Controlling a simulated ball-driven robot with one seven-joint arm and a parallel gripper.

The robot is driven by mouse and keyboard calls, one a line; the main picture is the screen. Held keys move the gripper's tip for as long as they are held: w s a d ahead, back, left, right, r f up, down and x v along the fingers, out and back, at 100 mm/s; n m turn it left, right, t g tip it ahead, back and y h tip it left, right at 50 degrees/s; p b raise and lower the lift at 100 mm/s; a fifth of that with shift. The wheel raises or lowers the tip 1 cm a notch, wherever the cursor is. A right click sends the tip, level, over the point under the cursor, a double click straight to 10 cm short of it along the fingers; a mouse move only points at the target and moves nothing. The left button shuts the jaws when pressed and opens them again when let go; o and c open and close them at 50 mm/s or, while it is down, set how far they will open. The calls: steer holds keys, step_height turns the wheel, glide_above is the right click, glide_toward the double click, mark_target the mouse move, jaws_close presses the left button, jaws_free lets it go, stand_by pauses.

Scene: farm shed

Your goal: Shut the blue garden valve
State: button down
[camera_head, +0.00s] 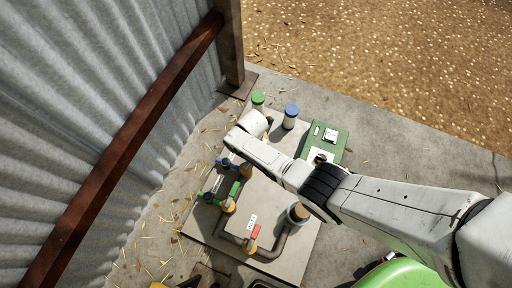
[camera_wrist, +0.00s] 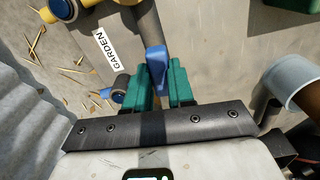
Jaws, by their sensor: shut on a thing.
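In the wrist view the blue valve handle (camera_wrist: 157,65) stands upright between the two green fingertips of my gripper (camera_wrist: 166,83), which is shut on it. A white label reading GARDEN (camera_wrist: 109,50) lies beside the handle, near the brass-coloured pipework (camera_wrist: 150,25). The lower part of the handle is hidden by the fingers. In the head view my forearm and hand cover part of the pipe panel, and blue and green parts show at its left side, too small to tell apart surely.
A red valve handle (camera_head: 254,231) with a white label sits lower on the panel (camera_head: 285,262). Jars with green (camera_head: 258,98) and blue (camera_head: 291,110) lids and a green box (camera_head: 332,137) stand behind. A corrugated wall (camera_head: 90,90) closes the left. The concrete at right (camera_head: 420,155) is clear.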

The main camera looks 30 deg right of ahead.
steer(key=shift+w+a+n, duration=0.2)
steer(key=shift+w+n, duration=0.05)
steer(key=shift+n, duration=0.35)
steer(key=c, duration=1)
jaws_free()
steer(key=shift+o, duration=0.2)
step_height(320, 180, up, 11)
steer(key=p, duration=0.7)
steer(key=shift+f, duration=0.1)
